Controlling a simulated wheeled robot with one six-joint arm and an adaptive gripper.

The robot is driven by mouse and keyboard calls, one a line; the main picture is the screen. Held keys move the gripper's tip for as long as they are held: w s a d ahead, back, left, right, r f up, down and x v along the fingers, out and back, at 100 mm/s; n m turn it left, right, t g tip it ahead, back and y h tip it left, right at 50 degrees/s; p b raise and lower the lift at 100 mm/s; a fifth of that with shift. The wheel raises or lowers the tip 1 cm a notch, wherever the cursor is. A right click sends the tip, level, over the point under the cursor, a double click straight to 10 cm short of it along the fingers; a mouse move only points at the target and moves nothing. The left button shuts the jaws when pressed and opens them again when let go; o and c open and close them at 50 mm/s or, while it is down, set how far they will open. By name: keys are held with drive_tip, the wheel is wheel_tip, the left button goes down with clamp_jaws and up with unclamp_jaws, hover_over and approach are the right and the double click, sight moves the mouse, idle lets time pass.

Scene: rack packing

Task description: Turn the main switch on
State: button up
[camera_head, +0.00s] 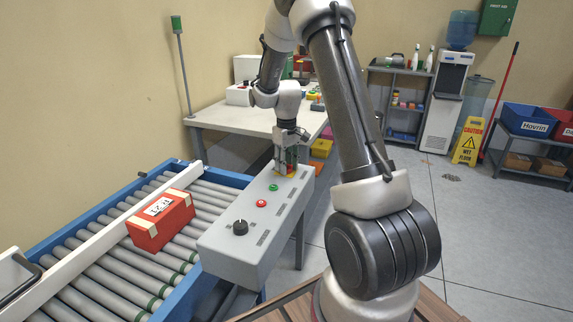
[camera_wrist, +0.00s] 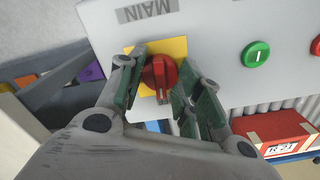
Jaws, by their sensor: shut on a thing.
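The main switch (camera_wrist: 159,74) is a red rotary knob on a yellow plate (camera_wrist: 178,47), beside the printed word MAIN in the wrist view. My gripper (camera_wrist: 156,88) has its green-padded fingers on both sides of the knob and is shut on it. In the head view my gripper (camera_head: 286,158) reaches down to the far end of the grey control box (camera_head: 222,249). There the fingers hide most of the switch, and a little of the yellow plate shows below them.
The box also carries a green button (camera_head: 273,187), a red button (camera_head: 261,203) and a black knob (camera_head: 240,227). A red box (camera_head: 161,232) lies on the roller conveyor (camera_head: 118,258) to the left. A table (camera_head: 222,116) stands behind.

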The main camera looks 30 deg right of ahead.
drive_tip(key=m, duration=0.8)
drive_tip(key=shift+m, duration=0.4)
drive_tip(key=m, duration=0.4)
drive_tip(key=shift+m, duration=2)
drive_tip(key=o, duration=1.1)
drive_tip(key=shift+c, duration=0.2)
wheel_tip(320, 180, up, 12)
